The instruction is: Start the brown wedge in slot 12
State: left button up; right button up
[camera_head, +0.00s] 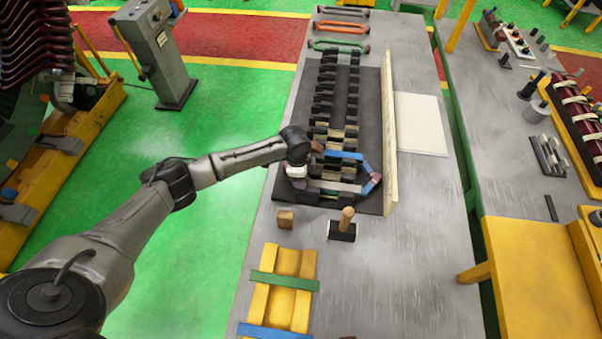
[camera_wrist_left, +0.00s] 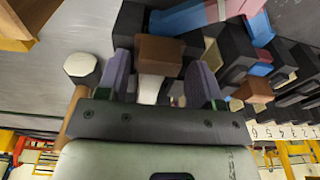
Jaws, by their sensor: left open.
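The dark slotted stator (camera_head: 335,95) lies lengthwise on a black mat; its teeth also show in the wrist view (camera_wrist_left: 295,75). A blue coil (camera_head: 345,155) with a pinkish part lies across its near end. My left gripper (camera_head: 296,184) is low at the near left of the stator. In the left wrist view my left gripper (camera_wrist_left: 160,85) has its two purplish fingers apart. A brown block (camera_wrist_left: 160,53), perhaps the wedge, shows between and beyond the fingertips; contact cannot be told. Slot 12 cannot be picked out. My right gripper is not in view.
A brown block (camera_head: 285,219) and a wooden-handled tool with a black base (camera_head: 342,232) stand on the table near the mat. A yellow cradle (camera_head: 284,290) is at the front. A pale strip (camera_head: 389,130) edges the mat. Clear table lies at the front right.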

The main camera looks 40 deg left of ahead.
pick_arm(q)
notch_tip(320, 180, up, 14)
jog(key=a, duration=0.1)
jog(key=shift+s+a, duration=0.2)
jog(key=shift+s, duration=0.25)
jog(key=shift+f, duration=0.15)
